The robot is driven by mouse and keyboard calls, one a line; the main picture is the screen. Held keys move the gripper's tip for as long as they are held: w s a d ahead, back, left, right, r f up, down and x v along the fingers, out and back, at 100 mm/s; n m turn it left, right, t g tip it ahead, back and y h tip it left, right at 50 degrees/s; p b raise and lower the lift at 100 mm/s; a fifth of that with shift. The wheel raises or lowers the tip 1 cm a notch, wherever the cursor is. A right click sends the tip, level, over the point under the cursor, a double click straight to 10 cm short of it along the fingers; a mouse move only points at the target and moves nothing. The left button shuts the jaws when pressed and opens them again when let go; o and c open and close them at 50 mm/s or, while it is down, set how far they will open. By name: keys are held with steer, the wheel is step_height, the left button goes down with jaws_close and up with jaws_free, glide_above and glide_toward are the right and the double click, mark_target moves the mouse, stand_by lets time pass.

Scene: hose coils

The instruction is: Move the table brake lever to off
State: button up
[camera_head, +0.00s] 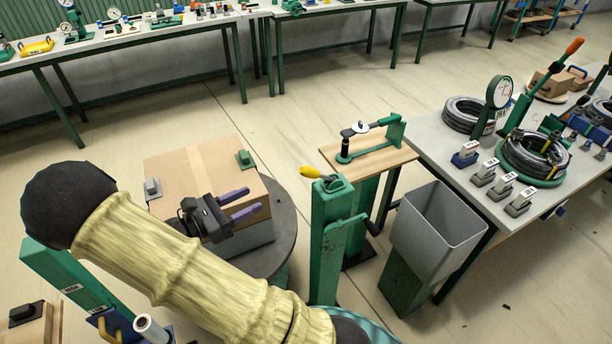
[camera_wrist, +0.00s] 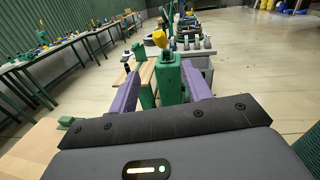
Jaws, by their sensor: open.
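A lever with a yellow grip (camera_head: 311,172) sits on top of a green post (camera_head: 328,240), right of the round table. I take it for the table brake lever; I cannot read an off mark. The grip points up and left. My gripper (camera_head: 253,199) is open and empty, with purple fingers pointing right toward the post, a gap apart from it. In the wrist view the yellow grip (camera_wrist: 160,38) shows beyond and slightly above the open fingers (camera_wrist: 161,65), with the green post (camera_wrist: 171,82) between them.
A cardboard box (camera_head: 190,165) stands on the dark round table (camera_head: 285,230) behind my gripper. A wooden stand with a crank (camera_head: 375,160) is behind the post. A grey bin (camera_head: 440,225) and a bench of hose coils (camera_head: 465,113) stand to the right. Open floor lies behind.

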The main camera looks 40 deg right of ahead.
mark_target(307, 172)
steer(key=shift+d, duration=0.1)
steer(key=d+p, duration=0.1)
steer(key=d, duration=0.4)
steer(key=s+d+p, duration=0.1)
steer(key=d, duration=0.4)
steer(key=d+p, duration=0.2)
steer(key=d, duration=0.4)
steer(key=shift+s+d+r, duration=0.1)
steer(key=shift+s, duration=0.1)
steer(key=shift+d, duration=0.55)
jaws_close()
